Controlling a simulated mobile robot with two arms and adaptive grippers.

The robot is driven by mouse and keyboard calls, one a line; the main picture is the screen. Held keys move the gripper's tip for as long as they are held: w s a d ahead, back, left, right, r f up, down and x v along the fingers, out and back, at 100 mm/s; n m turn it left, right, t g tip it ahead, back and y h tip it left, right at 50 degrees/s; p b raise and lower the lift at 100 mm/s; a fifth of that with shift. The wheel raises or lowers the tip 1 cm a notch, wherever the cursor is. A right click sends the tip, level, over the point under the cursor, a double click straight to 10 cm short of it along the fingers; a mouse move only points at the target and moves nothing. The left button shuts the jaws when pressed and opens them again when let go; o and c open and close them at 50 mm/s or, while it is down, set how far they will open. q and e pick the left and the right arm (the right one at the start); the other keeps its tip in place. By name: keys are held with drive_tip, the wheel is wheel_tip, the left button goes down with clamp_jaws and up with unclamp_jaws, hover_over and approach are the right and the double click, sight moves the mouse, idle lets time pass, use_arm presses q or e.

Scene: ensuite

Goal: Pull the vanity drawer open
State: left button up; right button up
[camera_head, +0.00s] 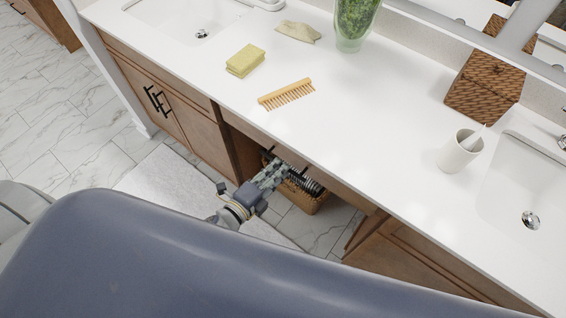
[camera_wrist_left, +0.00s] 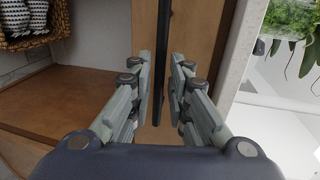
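The vanity drawer (camera_head: 342,192) is a brown wooden front under the white countertop, above an open bay. It looks closed. In the left wrist view the drawer front (camera_wrist_left: 206,38) stands on edge with a long black bar handle (camera_wrist_left: 161,58) running along it. My left gripper (camera_head: 275,172) is at the drawer front, below the counter edge. In the wrist view its two fingers (camera_wrist_left: 163,65) are apart, with the handle in the gap between them. I cannot tell whether either finger touches it. In the head view the gripper partly hides the handle. My right gripper is not in view.
The countertop (camera_head: 385,120) holds a comb (camera_head: 287,94), sponges (camera_head: 245,61), soap (camera_head: 298,32), a plant vase (camera_head: 354,25), a cup (camera_head: 459,152) and a wicker box (camera_head: 485,86). A basket (camera_head: 305,199) sits in the bay below. A mat (camera_head: 170,187) lies on the floor.

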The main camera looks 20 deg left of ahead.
use_arm(q)
drive_tip(key=shift+x, duration=1.45)
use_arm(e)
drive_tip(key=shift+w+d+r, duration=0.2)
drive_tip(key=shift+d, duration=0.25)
use_arm(q)
drive_tip(key=shift+s, duration=0.1)
clamp_jaws()
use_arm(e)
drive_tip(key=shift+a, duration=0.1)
